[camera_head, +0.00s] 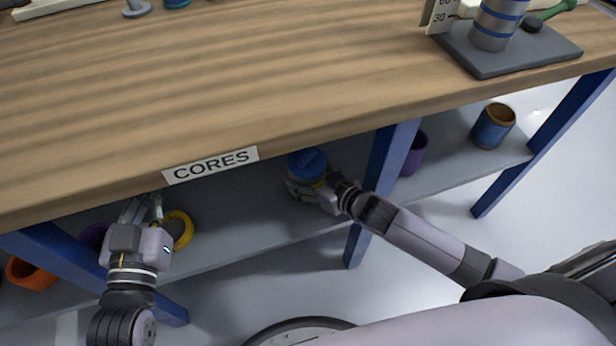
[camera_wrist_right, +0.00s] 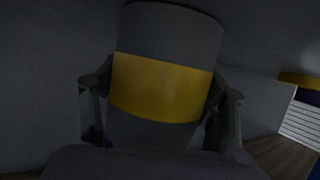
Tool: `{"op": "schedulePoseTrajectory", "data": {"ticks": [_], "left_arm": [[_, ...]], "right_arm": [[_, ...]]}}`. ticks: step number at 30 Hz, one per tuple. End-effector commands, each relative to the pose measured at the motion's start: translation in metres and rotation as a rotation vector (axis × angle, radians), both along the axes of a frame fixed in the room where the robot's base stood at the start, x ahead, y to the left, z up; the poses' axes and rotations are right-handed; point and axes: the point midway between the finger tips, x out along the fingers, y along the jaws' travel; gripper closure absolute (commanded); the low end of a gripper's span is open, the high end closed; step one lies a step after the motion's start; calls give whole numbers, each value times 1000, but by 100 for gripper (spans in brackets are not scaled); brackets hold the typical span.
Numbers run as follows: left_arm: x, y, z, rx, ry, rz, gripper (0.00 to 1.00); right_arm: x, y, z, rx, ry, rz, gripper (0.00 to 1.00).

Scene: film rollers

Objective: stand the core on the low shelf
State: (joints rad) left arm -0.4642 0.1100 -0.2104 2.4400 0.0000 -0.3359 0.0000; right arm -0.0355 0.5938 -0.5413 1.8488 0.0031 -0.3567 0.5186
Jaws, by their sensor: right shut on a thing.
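The core (camera_head: 307,163) is a short blue cylinder with a yellow band, under the table's front edge and over the low shelf (camera_head: 255,205). My right gripper (camera_head: 308,187) is shut on it. In the right wrist view the core (camera_wrist_right: 163,85) stands between the two fingers, dark with a wide yellow band, nearly upright with a slight tilt. Its lower end is hidden, so I cannot tell whether it touches the shelf. My left gripper (camera_head: 145,208) is by the shelf at the left, next to a yellow ring-shaped thing (camera_head: 180,230); its fingers are too small to judge.
The wooden tabletop (camera_head: 200,90) with a CORES label (camera_head: 210,165) overhangs the shelf. A blue leg (camera_head: 385,170) stands just right of my right gripper. A purple core (camera_head: 416,155) and a blue-orange core (camera_head: 493,127) are farther right. An orange core (camera_head: 30,275) is far left.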

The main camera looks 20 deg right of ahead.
Motion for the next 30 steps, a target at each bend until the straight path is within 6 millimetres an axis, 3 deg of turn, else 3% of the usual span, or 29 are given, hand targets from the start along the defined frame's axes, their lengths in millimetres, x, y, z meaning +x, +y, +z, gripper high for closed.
{"op": "schedulePoseTrajectory", "data": {"ticks": [11,12,20,30], "left_arm": [[0,0,3,-3,-15,-1,100],[0,0,4,-4,-17,-1,100],[0,-1,3,-4,-16,-1,100],[0,-1,4,-4,-14,-1,100]], "right_arm": [[1,0,-2,0,-1,0,66],[0,0,-2,0,0,0,31],[0,0,-2,0,0,0,13],[0,0,-1,0,0,0,13]]}}
